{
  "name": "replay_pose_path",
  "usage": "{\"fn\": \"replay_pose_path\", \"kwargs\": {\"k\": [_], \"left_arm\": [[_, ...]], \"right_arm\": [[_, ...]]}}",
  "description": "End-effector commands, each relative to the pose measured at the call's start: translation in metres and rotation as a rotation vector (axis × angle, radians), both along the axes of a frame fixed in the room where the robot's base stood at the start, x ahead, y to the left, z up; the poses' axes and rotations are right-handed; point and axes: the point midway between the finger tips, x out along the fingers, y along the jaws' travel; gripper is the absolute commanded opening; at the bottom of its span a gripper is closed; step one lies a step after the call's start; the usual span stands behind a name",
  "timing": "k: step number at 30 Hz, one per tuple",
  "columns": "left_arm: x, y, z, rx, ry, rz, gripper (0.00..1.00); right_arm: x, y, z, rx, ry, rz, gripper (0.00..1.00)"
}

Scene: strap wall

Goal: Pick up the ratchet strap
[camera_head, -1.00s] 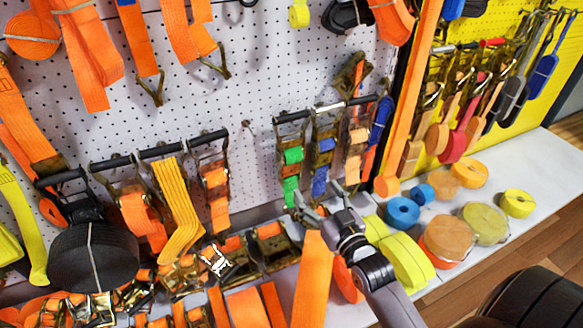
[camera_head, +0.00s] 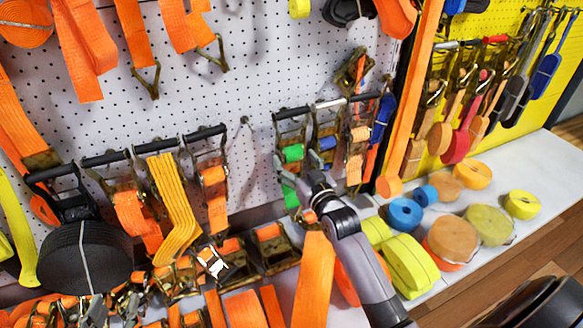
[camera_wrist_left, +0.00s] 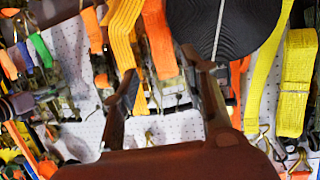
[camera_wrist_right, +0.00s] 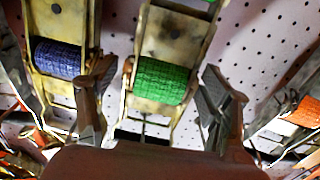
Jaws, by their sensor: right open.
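A ratchet strap with green webbing (camera_head: 292,153) hangs on the white pegboard beside one with blue webbing (camera_head: 326,143) and one with orange webbing (camera_head: 357,135). My right gripper (camera_head: 310,198) is at the lower part of the green one. In the right wrist view my right gripper (camera_wrist_right: 158,72) is open, its fingers on either side of the green webbing (camera_wrist_right: 162,82); contact cannot be told. The blue webbing (camera_wrist_right: 58,58) is left of them. In the left wrist view my left gripper (camera_wrist_left: 160,65) is open and empty, facing hanging straps; I cannot make it out in the head view.
A large black roll (camera_head: 85,258) and a folded yellow strap (camera_head: 175,205) hang at the left. Metal ratchets (camera_head: 275,250) crowd the ledge below. Webbing rolls (camera_head: 450,240) sit on the white shelf at the right. A yellow panel (camera_head: 480,70) holds more straps.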

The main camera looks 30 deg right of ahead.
Motion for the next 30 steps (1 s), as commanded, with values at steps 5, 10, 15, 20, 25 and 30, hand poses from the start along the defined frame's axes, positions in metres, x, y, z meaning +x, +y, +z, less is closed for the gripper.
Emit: {"fn": "replay_pose_path", "kwargs": {"k": [5,10,15,20,25,30], "left_arm": [[0.010,-0.007,0.025,-0.037,-0.150,-0.010,0.40],[0.013,-0.009,0.039,-0.054,-0.216,-0.015,0.40],[0.013,-0.010,0.041,-0.055,-0.222,-0.015,0.40],[0.013,-0.010,0.040,-0.055,-0.221,-0.015,0.40],[0.013,-0.010,0.040,-0.055,-0.220,-0.015,0.40],[0.013,-0.010,0.040,-0.055,-0.220,-0.015,0.40]], "right_arm": [[0.019,0.000,-0.001,0.001,-0.001,0.000,0.72],[0.027,-0.001,0.000,0.001,0.000,0.000,0.72],[0.027,-0.001,0.000,0.001,0.000,0.000,0.72],[0.027,-0.001,0.000,0.000,0.000,-0.001,0.67],[0.027,-0.001,0.000,0.000,0.000,-0.001,0.56],[0.027,-0.001,0.000,0.001,0.000,-0.001,0.45]]}}
